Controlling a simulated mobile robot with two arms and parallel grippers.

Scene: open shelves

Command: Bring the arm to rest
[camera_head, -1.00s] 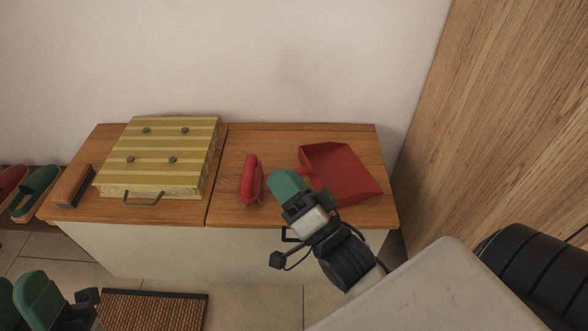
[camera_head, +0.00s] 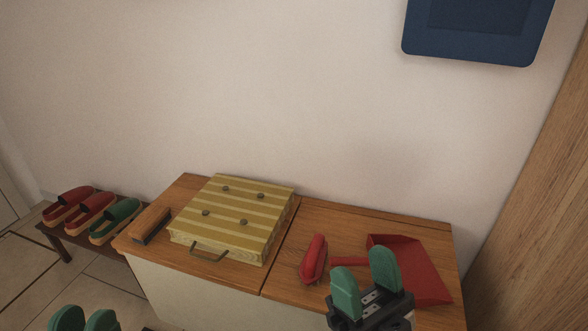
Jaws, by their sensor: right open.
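My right gripper (camera_head: 366,284) is at the lower right of the head view, with its two green fingers pointing up and spread apart. It is open and holds nothing. It is in front of the red dustpan (camera_head: 422,267) and hides part of it. My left gripper (camera_head: 86,320) is at the bottom left edge. Only its two green fingertips show, with a gap between them and nothing seen in it.
A wooden cabinet (camera_head: 346,219) bears a striped yellow box (camera_head: 236,215), a wooden-backed brush (camera_head: 151,224), a red brush (camera_head: 313,259) and the dustpan. Several red and green shoes sit on a low rack (camera_head: 70,241) at left. A blue panel (camera_head: 478,28) hangs on the wall.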

